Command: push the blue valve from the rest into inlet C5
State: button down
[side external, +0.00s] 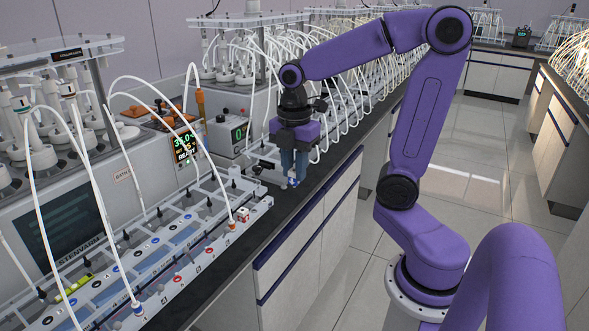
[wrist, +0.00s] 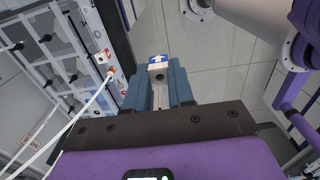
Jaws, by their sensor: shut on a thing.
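My gripper (side external: 291,181) points down over the dark bench edge, right of the inlet rack, its blue-grey fingers shut on the blue valve (side external: 293,183). In the wrist view the valve (wrist: 157,61) is a small block with a white arrow on blue, between the fingertips of my gripper (wrist: 157,77). The long pale inlet rack (side external: 185,262) has rows of round ports and lies to the left, apart from the valve. In the wrist view the rack (wrist: 72,33) is at the upper left. I cannot read which port is C5, and I cannot make out the rest.
Several tubes arch over the rack. A display unit (side external: 185,148) and bottles stand behind. The floor (side external: 480,190) beyond the bench is clear.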

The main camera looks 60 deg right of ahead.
jog(key=shift+r, duration=0.7)
jog(key=shift+w+a, duration=0.2)
jog(key=shift+w, duration=0.05)
jog(key=w+a+f+n, duration=0.3)
jog(key=w+a+f, duration=0.1)
jog(key=w+a, duration=0.75)
jog(key=shift+w+a+f+n, duration=0.3)
jog(key=shift+a+f+n, duration=0.2)
jog(key=shift+a+f, duration=1.5)
jog(key=shift+w+a+f+n, duration=0.45)
jog(key=shift+a+f, duration=0.9)
jog(key=shift+a, duration=1.2)
jog(key=shift+w+a+f+n, duration=0.2)
jog(key=shift+a+f+n, duration=0.35)
jog(key=shift+a+f, duration=1.45)
jog(key=shift+a+f, duration=0.25)
jog(key=shift+f, duration=0.45)
